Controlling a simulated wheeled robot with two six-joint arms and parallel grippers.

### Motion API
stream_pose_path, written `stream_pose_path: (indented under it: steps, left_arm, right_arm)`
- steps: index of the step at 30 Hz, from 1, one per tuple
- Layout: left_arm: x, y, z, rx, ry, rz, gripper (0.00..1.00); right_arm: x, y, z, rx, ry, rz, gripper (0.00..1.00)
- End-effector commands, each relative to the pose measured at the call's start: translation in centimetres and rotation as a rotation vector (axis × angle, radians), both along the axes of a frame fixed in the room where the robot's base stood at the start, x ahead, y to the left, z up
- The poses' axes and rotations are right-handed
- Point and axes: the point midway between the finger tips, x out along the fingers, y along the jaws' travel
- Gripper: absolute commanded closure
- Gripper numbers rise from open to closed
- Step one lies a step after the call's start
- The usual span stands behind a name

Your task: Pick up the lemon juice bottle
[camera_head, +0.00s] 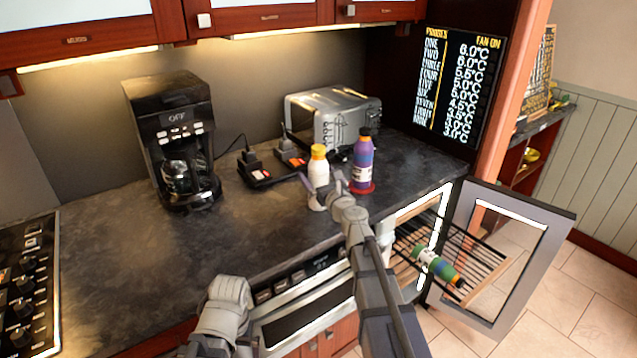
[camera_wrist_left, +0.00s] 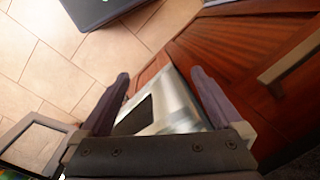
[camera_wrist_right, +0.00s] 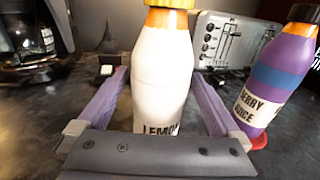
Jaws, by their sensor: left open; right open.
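The lemon juice bottle (camera_head: 318,172) is white with a yellow-orange cap and stands upright on the dark counter. In the right wrist view the lemon bottle (camera_wrist_right: 160,75) shows part of its "LEMON" label. My right gripper (camera_head: 320,188) is open, with its fingers (camera_wrist_right: 160,95) on either side of the bottle's body; I cannot tell whether they touch it. My left gripper (camera_wrist_left: 160,95) is open and empty, low in front of the cabinets and appliance. In the head view its fingers are hidden.
A purple berry juice bottle (camera_head: 362,160) stands on a red base just right of the lemon bottle. A toaster (camera_head: 330,115) is behind, and a coffee maker (camera_head: 172,140) stands left. An open door (camera_head: 505,255) and rack with a green-blue bottle (camera_head: 437,266) are at right.

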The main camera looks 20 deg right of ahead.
Motion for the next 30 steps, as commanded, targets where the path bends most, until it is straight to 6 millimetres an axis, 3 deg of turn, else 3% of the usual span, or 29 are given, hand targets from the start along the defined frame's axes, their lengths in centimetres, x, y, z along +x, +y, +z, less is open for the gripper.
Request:
stream_pose_path:
  steps: [2,28,30]
  left_arm:
    - [0.00,0.00,0.00,0.000,0.000,0.000,0.00]
    - [0.00,0.00,0.00,0.000,0.000,0.000,0.00]
    - [0.00,0.00,0.00,0.000,0.000,0.000,0.00]
  right_arm:
    - [-0.05,-0.01,0.00,0.000,0.000,0.000,0.01]
    - [-0.08,-0.02,0.00,0.000,0.000,0.000,0.99]
    - [-0.08,-0.02,0.00,0.000,0.000,0.000,1.00]
